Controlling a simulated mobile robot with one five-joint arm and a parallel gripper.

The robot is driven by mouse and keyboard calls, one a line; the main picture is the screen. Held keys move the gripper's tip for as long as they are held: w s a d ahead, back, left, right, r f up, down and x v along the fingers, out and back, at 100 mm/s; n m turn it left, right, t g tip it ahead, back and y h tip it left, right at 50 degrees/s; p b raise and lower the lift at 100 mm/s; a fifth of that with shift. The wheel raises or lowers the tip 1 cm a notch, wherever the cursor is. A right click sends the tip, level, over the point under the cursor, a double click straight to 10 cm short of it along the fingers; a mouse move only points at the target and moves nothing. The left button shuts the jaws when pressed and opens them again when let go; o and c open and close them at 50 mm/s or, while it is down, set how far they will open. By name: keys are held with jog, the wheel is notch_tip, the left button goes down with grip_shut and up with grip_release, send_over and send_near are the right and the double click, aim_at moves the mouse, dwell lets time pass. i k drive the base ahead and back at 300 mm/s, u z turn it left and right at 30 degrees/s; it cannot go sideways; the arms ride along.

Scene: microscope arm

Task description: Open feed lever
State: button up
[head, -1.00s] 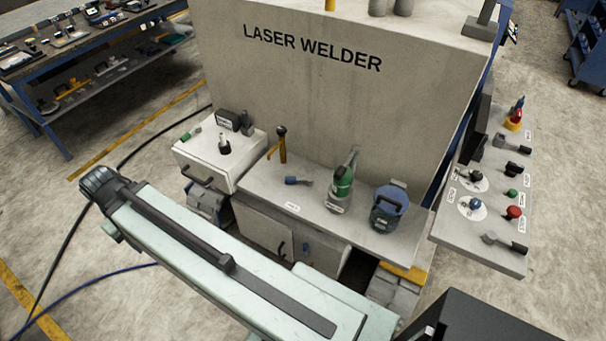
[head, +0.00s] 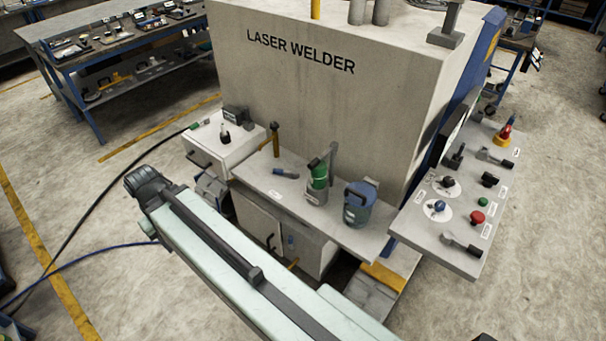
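The laser welder (head: 315,110) is a large grey machine with a shelf and a side control panel. Several parts could be the feed lever, and the labels are too small to read. An upright yellow-brown lever (head: 276,142) stands at the left of the shelf. On the control panel, a dark-handled lever (head: 459,244) lies near the front edge, another lever (head: 495,157) lies further back, and a dark upright handle (head: 456,157) stands beside it. My pale green arm (head: 235,260) crosses the lower left, apart from these parts.
The shelf (head: 259,180) holds a green-topped tool (head: 318,180) and a blue canister (head: 359,204). The control panel (head: 418,232) also carries a red button (head: 477,217) and knobs. A workbench (head: 100,70) stands at the back left. Floor is clear at right; cables (head: 80,225) lie at left.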

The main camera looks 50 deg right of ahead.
aim_at(294, 173)
jog(key=u, duration=0.15)
jog(key=i, duration=0.85)
jog(key=z, duration=0.05)
